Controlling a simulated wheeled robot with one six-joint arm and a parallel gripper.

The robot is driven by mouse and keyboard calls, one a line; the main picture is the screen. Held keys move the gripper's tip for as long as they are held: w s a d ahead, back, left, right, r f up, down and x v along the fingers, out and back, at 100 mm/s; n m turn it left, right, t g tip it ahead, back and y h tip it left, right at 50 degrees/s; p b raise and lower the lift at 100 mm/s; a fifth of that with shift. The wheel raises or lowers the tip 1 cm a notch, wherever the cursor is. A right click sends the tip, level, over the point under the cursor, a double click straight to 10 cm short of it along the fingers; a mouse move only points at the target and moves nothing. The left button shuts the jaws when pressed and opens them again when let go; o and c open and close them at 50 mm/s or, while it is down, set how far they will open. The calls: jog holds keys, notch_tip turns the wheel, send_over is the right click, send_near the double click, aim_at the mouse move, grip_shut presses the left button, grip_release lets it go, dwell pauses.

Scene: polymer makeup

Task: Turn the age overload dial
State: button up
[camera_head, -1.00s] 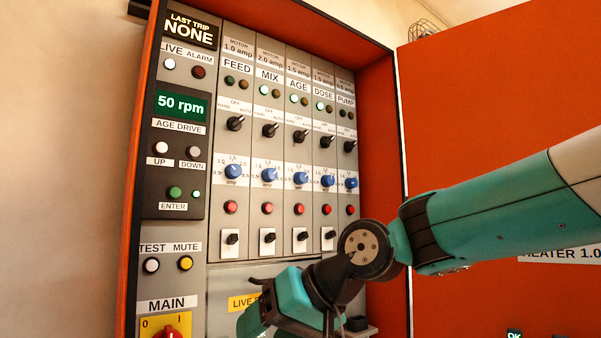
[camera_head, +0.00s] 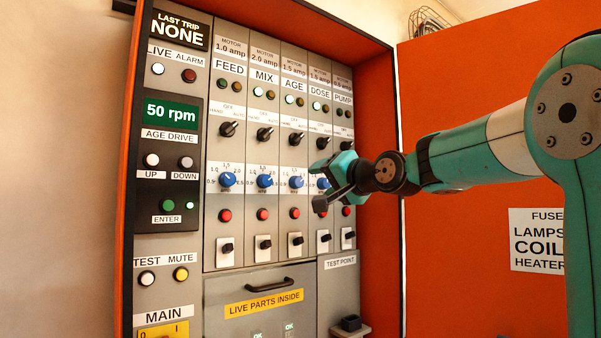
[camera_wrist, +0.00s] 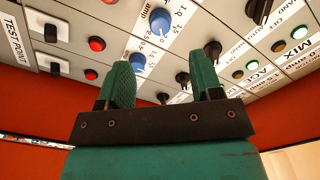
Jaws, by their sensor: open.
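The age overload dial is the blue knob (camera_head: 296,181) in the AGE column of the panel, on a white scale. A blue dial at the top of the wrist view (camera_wrist: 160,20) seems to be the same one. My gripper (camera_head: 325,187) is at the DOSE column, just right of the AGE dial, and partly covers the DOSE dial (camera_head: 322,183). In the wrist view its two green fingers (camera_wrist: 165,80) are apart with nothing held between them. The DOSE dial (camera_wrist: 137,62) shows by the left finger. I cannot tell any contact with the panel.
Black selector switches (camera_head: 295,138) sit above the dials and red buttons (camera_head: 295,213) below. The orange cabinet side (camera_head: 376,215) stands close to my gripper on the right.

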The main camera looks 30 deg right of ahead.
aim_at(300, 182)
jog(key=w+p, duration=0.2)
jog(key=w, duration=0.2)
jog(key=w+p, duration=0.2)
jog(key=w, duration=0.2)
jog(key=shift+w+a+r, duration=0.1)
jog(key=shift+a+r, duration=0.05)
jog(key=shift+w, duration=0.5)
jog(key=shift+f, duration=0.2)
jog(key=c, duration=0.9)
